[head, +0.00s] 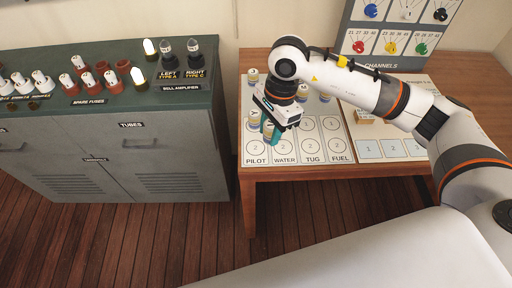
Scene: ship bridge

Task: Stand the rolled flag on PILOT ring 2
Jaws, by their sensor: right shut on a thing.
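The label board (312,158) lies on the wooden table, with columns marked PILOT, WATER, TUG and FUEL. PILOT ring 2 (256,147) is in the front row at the left and shows empty. My right gripper (271,134) has teal fingers and is shut on a small rolled flag (267,127). The flag is mostly hidden by the fingers. It is above the board, right of and behind PILOT ring 2; its exact height is unclear. Another rolled flag (253,118) stands behind ring 2 in the PILOT column. My left gripper is not in view.
More rolled flags stand at the board's back, one at the left (253,77) and others (324,97) partly behind my arm. A grey cabinet (130,150) with fuses is at the left. A CHANNELS panel (390,35) stands at the back. Front rings under WATER, TUG and FUEL are clear.

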